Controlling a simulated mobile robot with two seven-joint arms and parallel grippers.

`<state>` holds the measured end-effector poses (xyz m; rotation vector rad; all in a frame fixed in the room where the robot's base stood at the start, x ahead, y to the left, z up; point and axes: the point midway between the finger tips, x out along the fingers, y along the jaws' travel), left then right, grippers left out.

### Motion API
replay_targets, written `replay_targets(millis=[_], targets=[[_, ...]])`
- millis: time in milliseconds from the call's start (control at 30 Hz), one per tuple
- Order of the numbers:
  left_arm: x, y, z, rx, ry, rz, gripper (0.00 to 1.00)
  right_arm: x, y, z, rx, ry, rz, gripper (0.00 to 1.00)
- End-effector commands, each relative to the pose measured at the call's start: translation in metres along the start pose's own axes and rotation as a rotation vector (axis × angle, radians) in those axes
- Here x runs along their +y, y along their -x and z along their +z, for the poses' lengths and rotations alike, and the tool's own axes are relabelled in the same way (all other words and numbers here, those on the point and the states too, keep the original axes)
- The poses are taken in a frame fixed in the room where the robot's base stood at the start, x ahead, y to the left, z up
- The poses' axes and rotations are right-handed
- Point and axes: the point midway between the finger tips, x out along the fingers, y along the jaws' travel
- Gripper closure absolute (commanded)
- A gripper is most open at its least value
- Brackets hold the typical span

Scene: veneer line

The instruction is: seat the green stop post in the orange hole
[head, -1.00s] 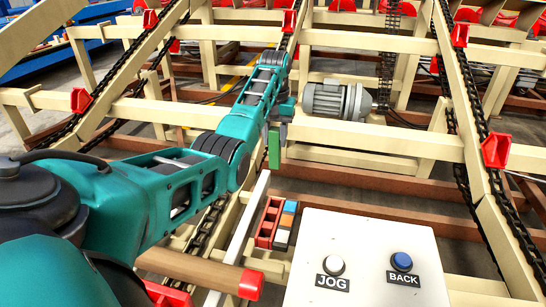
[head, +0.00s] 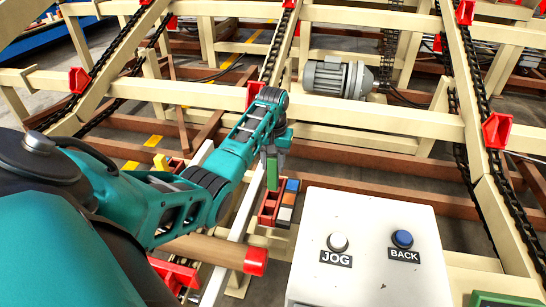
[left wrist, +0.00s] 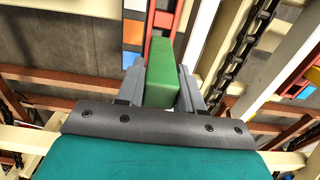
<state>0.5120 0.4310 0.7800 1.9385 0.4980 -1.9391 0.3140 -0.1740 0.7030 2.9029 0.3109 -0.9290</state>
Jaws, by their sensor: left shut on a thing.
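My left gripper (head: 273,157) is shut on the green stop post (head: 272,175), which hangs upright below the fingers. In the left wrist view the green post (left wrist: 160,72) sits between the two grey fingers. A red rack (head: 267,209) lies below the post, beside a row of blue, orange and pale patches. The orange patch (head: 288,199) is just right of and below the post's lower end; it also shows in the left wrist view (left wrist: 133,32), left of the post. The orange hole itself is not discernible. My right gripper is not in view.
A white control box (head: 365,225) with JOG and BACK buttons stands right of the rack. A grey motor (head: 335,77) sits on a cream beam behind. A red-ended wooden roller (head: 215,250) lies in front, and chain rails run on both sides.

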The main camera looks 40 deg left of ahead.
Motion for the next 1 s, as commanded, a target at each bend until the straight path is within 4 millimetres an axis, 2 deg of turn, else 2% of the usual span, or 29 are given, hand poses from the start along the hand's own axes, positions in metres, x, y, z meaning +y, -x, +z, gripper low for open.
replay_targets(millis=[33,100,267,533,967,1000], targets=[[0.000,-0.014,0.000,-0.002,0.000,0.000,1.00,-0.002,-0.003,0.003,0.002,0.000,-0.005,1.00],[0.000,-0.025,0.000,-0.001,0.001,0.000,1.00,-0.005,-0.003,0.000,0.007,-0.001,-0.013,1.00],[0.000,-0.037,-0.001,0.001,0.000,0.000,1.00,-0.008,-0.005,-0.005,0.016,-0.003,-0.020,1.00],[0.000,-0.075,0.000,0.001,0.000,-0.001,1.00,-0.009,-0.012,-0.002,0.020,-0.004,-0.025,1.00],[0.000,-0.081,-0.001,0.002,0.000,0.000,1.00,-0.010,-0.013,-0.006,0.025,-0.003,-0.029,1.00],[0.000,-0.082,0.000,0.001,0.000,-0.001,0.63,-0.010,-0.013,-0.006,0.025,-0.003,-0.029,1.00]])
